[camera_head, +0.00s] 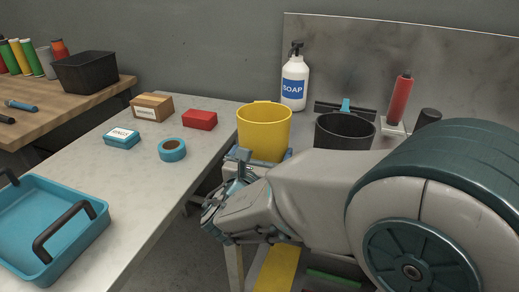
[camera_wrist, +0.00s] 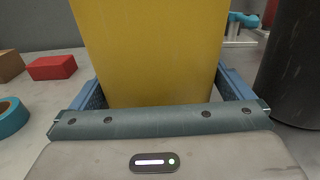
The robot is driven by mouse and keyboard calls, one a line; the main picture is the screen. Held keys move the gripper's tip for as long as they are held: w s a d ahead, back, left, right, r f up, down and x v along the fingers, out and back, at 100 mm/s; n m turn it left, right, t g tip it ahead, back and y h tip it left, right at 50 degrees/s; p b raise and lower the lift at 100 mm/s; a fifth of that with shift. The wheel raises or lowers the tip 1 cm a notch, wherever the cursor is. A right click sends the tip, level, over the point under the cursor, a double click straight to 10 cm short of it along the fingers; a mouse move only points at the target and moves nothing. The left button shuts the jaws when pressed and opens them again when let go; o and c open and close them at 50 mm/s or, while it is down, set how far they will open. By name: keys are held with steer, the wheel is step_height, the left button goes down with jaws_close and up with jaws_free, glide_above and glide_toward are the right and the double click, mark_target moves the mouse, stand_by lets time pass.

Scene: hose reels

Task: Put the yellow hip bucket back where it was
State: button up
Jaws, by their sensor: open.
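The yellow hip bucket (camera_head: 264,128) stands upright at the near left end of the back counter, in front of the soap bottle. It fills the middle of the wrist view (camera_wrist: 150,50). My gripper (camera_head: 265,156) is at the bucket's lower part, with its blue fingers spread on either side of it. In the wrist view my gripper (camera_wrist: 163,88) shows one finger left and one right of the yellow wall. Whether either finger touches the bucket, I cannot tell. My arm hides the counter below and right of the bucket.
A black bucket (camera_head: 344,131) stands close on the right. The soap bottle (camera_head: 294,83) is behind. A red box (camera_head: 200,120), blue tape roll (camera_head: 172,150) and blue tray (camera_head: 40,232) lie on the left table. A red cylinder (camera_head: 401,98) stands farther right.

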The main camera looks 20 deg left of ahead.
steer(key=s, duration=0.7)
steer(key=s+p, duration=0.1)
steer(key=s, duration=0.3)
steer(key=shift+a, duration=0.3)
